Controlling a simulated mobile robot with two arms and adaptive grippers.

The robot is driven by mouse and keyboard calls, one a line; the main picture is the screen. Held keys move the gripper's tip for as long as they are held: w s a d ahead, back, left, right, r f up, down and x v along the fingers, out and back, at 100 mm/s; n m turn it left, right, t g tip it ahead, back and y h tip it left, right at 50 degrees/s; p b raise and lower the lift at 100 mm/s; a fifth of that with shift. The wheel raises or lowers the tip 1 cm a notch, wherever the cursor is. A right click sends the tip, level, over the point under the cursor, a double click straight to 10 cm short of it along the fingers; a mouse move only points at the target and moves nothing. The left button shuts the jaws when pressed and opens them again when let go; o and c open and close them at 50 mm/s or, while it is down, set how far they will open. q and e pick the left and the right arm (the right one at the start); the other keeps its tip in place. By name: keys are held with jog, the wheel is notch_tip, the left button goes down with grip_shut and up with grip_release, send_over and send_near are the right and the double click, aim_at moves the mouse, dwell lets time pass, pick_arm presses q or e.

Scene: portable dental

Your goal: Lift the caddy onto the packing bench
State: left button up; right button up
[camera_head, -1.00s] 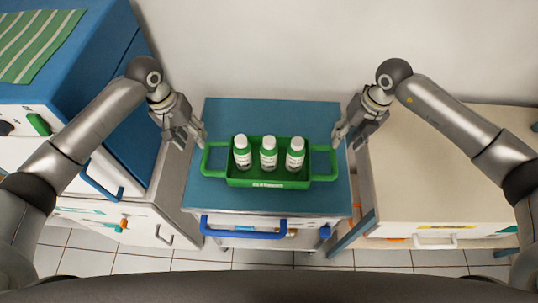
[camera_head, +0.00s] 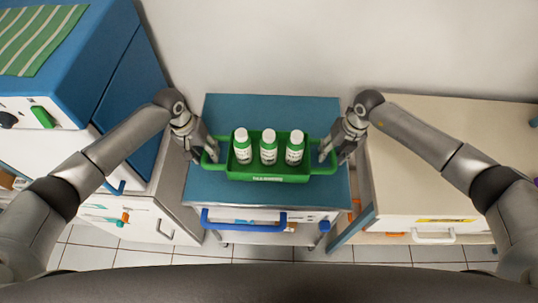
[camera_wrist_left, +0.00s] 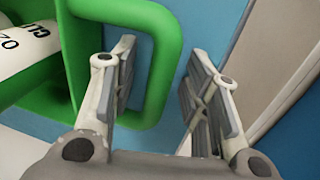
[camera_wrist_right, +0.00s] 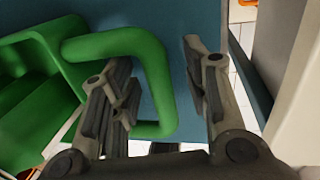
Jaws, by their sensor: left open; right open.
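The green caddy (camera_head: 268,178) sits upright on the blue top of a small cart (camera_head: 270,112), with a loop handle at each end. Three white bottles with green labels (camera_head: 268,150) stand in it. My left gripper (camera_head: 208,152) is open at the left handle (camera_wrist_left: 165,70); in the left wrist view the handle's outer bar lies between its fingers. My right gripper (camera_head: 328,152) is open at the right handle (camera_wrist_right: 160,85); in the right wrist view the outer bar lies between its fingers. Neither is closed on a handle.
A beige-topped bench (camera_head: 440,150) stands to the right of the cart, and a blue-and-white cabinet (camera_head: 75,90) with a green striped cloth (camera_head: 35,40) to the left. A blue handle (camera_head: 245,228) is on the cart's front. The cart top behind the caddy is clear.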

pick_arm(q)
jog(key=shift+f, duration=0.2)
pick_arm(e)
jog(key=shift+f, duration=0.2)
pick_arm(q)
grip_shut()
pick_arm(e)
grip_shut()
pick_arm(q)
jog(key=shift+r, duration=0.1)
pick_arm(e)
jog(key=shift+w+r, duration=0.1)
